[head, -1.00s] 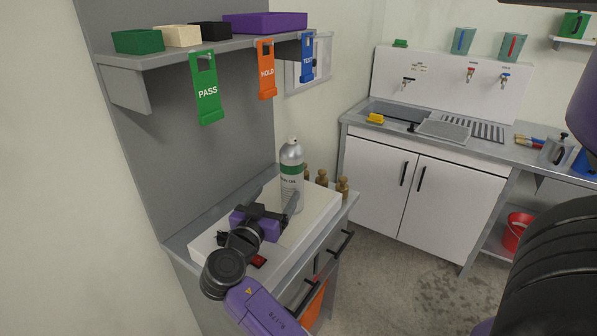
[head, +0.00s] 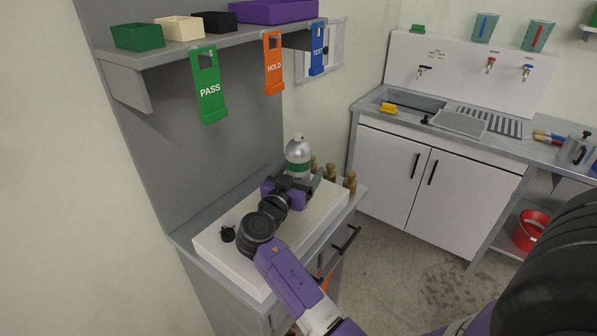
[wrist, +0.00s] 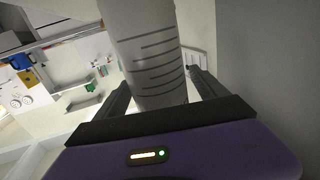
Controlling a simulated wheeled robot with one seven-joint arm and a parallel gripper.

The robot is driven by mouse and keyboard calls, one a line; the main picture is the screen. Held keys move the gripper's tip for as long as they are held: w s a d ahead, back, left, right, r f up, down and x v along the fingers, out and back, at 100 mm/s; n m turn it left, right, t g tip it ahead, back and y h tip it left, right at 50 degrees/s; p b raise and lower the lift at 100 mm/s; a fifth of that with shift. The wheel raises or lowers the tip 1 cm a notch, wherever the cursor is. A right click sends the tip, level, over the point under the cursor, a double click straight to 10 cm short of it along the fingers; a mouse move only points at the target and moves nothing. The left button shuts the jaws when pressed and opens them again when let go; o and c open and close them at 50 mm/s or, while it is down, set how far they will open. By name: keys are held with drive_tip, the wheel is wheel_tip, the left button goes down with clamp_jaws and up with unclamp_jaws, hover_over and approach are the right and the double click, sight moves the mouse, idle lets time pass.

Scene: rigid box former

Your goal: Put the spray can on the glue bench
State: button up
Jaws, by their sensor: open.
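The spray can (head: 298,159) is silver with a green band and a white cap. It stands upright at the back of a white slab (head: 228,261) on a grey bench (head: 183,243). My gripper (head: 297,187) is at the can's near side, open, and hides its lower part. In the wrist view the can (wrist: 150,60) stands between the two fingers of my gripper (wrist: 158,90), which lie on either side of it. I cannot tell whether either finger touches it. Which surface is the glue bench is not marked in view.
Several brown bottles (head: 331,173) stand close to the right of the can. A small black object (head: 228,234) lies on the slab's left. A shelf (head: 150,66) with bins and hanging PASS, HOLD and TEST tags is above. A sink counter (head: 380,110) stands at the right.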

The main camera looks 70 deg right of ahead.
drive_tip(key=shift+d, duration=0.6)
drive_tip(key=c, duration=1.7)
clamp_jaws()
